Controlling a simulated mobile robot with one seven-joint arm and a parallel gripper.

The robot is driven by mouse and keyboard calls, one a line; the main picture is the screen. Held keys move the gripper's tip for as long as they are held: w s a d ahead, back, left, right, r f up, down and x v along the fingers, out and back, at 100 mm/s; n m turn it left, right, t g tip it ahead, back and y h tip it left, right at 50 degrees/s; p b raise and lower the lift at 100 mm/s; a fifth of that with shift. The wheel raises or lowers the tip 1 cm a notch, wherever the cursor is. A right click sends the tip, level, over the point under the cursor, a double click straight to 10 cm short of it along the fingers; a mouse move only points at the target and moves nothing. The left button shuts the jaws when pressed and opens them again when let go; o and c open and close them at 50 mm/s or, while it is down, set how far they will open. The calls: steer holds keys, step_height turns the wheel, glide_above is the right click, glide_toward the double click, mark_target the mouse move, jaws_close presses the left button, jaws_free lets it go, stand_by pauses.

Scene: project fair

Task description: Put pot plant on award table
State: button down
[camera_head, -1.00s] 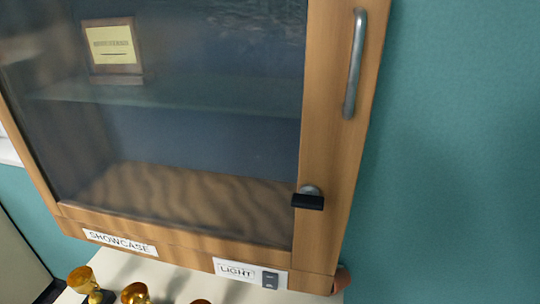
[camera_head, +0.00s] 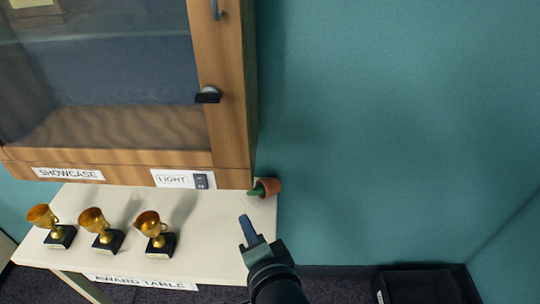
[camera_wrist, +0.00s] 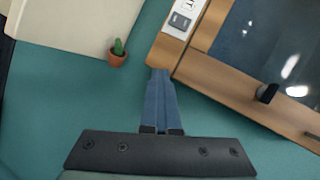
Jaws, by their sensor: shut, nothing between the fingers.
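The pot plant (camera_head: 270,187), a small green cactus in a terracotta pot, lies tipped on its side at the right end of the award table (camera_head: 205,236). The cactus points left and the pot is at the table's edge, partly over it. My gripper (camera_head: 246,227) is shut and empty, in front of the plant and apart from it. In the wrist view the pot plant (camera_wrist: 117,56) is left of my gripper's closed fingertips (camera_wrist: 160,76), on the edge of the award table (camera_wrist: 70,22).
A wooden showcase (camera_head: 228,110) with a glass door stands over the back of the table. Three gold trophies (camera_head: 40,217), (camera_head: 93,221), (camera_head: 151,224) stand on its left and middle part. A dark box (camera_head: 425,287) is on the floor at right.

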step_height(320, 180, up, 26)
steer(key=w+d+r+n+t+h, duration=0.1)
steer(key=w+d+n+t+h, duration=0.15)
steer(key=n+t, duration=0.4)
steer(key=s+r+n+t+h, duration=0.1)
steer(key=s+r+t, duration=0.3)
steer(key=r, duration=0.6)
steer(key=s+d+r+n+t+h, duration=0.1)
steer(key=s+r+n+t, duration=0.2)
steer(key=s+r, duration=0.3)
step_height(320, 180, up, 4)
steer(key=shift+s+d+r+t, duration=0.15)
steer(key=shift+d+t, duration=0.15)
steer(key=shift+t, duration=0.15)
steer(key=shift+n, duration=0.25)
